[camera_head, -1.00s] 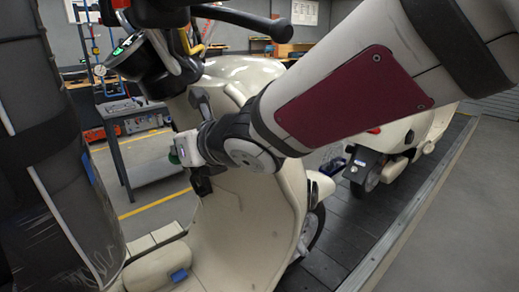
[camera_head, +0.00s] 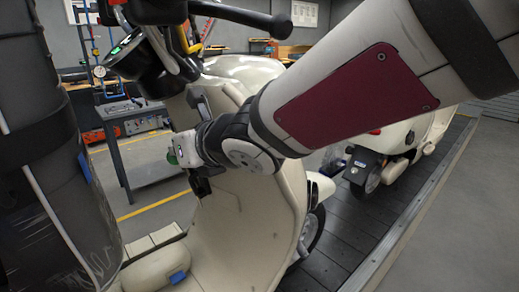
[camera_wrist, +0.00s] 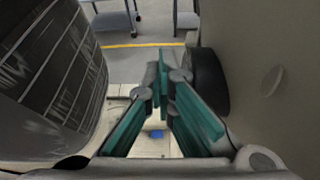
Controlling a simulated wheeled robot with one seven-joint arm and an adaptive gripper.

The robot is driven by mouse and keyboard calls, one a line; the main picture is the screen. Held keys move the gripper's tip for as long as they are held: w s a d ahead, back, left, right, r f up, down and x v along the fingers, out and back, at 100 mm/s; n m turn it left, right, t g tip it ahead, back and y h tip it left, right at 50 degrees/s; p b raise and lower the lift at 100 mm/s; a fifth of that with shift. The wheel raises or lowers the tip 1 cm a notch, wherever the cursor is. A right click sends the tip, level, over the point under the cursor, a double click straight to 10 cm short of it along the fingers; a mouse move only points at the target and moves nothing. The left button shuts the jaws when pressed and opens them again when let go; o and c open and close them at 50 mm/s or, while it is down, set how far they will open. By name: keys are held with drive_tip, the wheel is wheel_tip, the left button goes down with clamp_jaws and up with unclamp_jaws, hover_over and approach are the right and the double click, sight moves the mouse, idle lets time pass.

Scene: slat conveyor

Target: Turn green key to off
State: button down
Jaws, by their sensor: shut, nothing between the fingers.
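The cream scooter (camera_head: 232,90) stands with its dark handlebar and lit dash (camera_head: 125,48) at the upper left. My gripper (camera_head: 180,152) is in front of the scooter's inner leg shield, below the dash, pointing left. In the wrist view my gripper (camera_wrist: 163,88) shows dark linkages and teal-green parts, with the fingers shut and empty. A small green patch (camera_head: 172,157) shows at the gripper's tip in the head view. I cannot tell whether it is the green key or part of my fingers. The key's position and any contact with it cannot be made out.
The leg shield is close beside my gripper on the right of the wrist view (camera_wrist: 280,90). A dark, scuffed rounded form (camera_wrist: 55,65) is close on the left. A second scooter (camera_head: 400,145) stands behind on the slatted conveyor (camera_head: 345,235). A grey workbench (camera_head: 145,170) stands beyond.

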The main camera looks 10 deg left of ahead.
drive_tip(key=shift+s+f, duration=0.2)
drive_tip(key=shift+f, duration=0.5)
drive_tip(key=r+p+v, duration=0.1)
drive_tip(key=p+v, duration=0.4)
drive_tip(key=v, duration=0.3)
drive_tip(key=shift+r, duration=0.3)
idle(0.6)
drive_tip(key=shift+w, duration=0.15)
